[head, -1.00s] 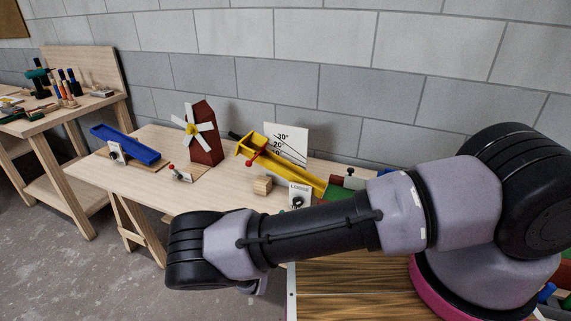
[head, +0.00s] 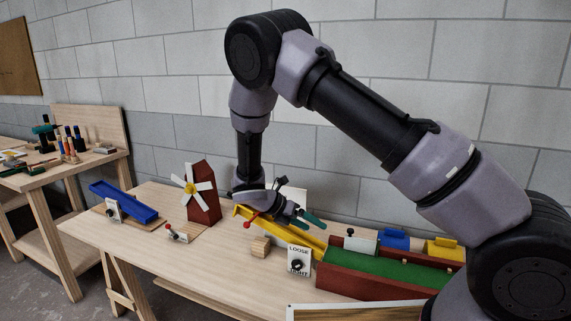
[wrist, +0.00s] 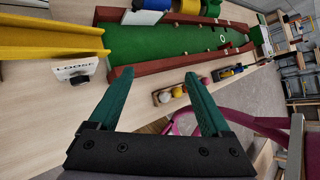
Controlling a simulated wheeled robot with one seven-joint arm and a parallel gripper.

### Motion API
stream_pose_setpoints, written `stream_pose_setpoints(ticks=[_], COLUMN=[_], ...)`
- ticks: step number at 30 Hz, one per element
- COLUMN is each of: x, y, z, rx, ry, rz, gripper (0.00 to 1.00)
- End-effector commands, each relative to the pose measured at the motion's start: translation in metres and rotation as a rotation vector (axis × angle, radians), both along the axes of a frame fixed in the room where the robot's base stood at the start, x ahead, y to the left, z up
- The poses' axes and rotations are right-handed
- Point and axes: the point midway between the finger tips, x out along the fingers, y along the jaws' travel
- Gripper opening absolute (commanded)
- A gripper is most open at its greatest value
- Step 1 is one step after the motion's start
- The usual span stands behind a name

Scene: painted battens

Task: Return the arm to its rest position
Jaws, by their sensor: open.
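The arm rises from the lower right, bends at the top and hangs down to the gripper. The white angle board behind the chute is mostly hidden by the arm. The yellow chute also shows at the upper left of the wrist view (wrist: 45,40).
A red windmill (head: 204,195), a blue chute (head: 125,202), a wooden block (head: 260,246) and a LOOSE/TIGHT dial sign (head: 298,261) stand on the bench. A red-walled green lane (head: 375,268) lies right. The grey wall is behind. Small balls (wrist: 177,93) sit in a wooden rack.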

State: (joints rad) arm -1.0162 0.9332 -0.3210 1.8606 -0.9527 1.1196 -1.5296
Motion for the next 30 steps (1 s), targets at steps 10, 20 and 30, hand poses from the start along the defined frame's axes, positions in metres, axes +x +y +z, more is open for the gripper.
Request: stream_pose_setpoints(ticks=[10,20,30], x=[-0.009,-0.035,-0.081], y=[-0.047,-0.092,-0.135], z=[0.107,0.202,0.288], rx=[0.386,0.688,0.958], ry=[-0.273,-0.522,-0.758], rz=[-0.578,-1.126,-1.685], gripper=[0.82,0.82,0.82])
